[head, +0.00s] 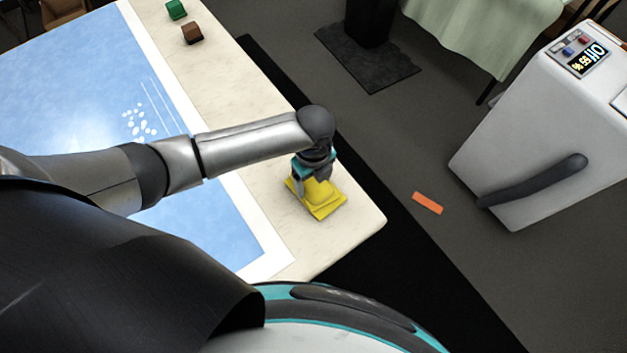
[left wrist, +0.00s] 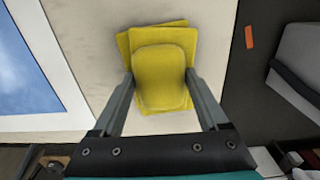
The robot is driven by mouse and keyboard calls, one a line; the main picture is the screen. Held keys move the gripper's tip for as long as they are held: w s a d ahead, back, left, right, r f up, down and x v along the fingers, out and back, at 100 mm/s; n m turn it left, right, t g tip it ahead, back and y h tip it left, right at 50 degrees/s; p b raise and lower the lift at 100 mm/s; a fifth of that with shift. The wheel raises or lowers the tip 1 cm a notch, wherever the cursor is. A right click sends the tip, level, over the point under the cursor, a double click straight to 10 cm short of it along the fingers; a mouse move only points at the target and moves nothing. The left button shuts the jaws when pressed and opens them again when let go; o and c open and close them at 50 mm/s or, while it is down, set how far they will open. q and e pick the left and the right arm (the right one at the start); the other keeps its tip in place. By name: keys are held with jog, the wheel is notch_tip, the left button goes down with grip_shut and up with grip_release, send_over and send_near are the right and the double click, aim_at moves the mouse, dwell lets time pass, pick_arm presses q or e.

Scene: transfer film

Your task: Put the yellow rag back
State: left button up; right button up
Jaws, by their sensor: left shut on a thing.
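The yellow rag (head: 322,203) is at the near right corner of the pale table, below my left gripper (head: 316,180). In the left wrist view the yellow rag (left wrist: 160,70) looks folded, with a raised rounded part between the two fingers and flatter layers beneath. My left gripper (left wrist: 160,85) is shut on that raised part, one finger at each side. I cannot tell whether the lower layers touch the table. My right gripper is in neither view.
The pale table (head: 345,235) carries a large blue and white sheet (head: 85,110). A green block (head: 176,9) and a brown block (head: 192,33) sit at its far end. An orange strip (head: 428,203) lies on the floor, near a white machine (head: 535,130) with a dark handle.

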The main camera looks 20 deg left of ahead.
aim_at(314, 182)
pick_arm(q)
jog(key=shift+f, duration=0.2)
jog(key=o, duration=1.2)
jog(key=shift+r, duration=0.15)
notch_tip(314, 182, up, 12)
jog(key=p, duration=0.3)
jog(key=shift+r, duration=0.1)
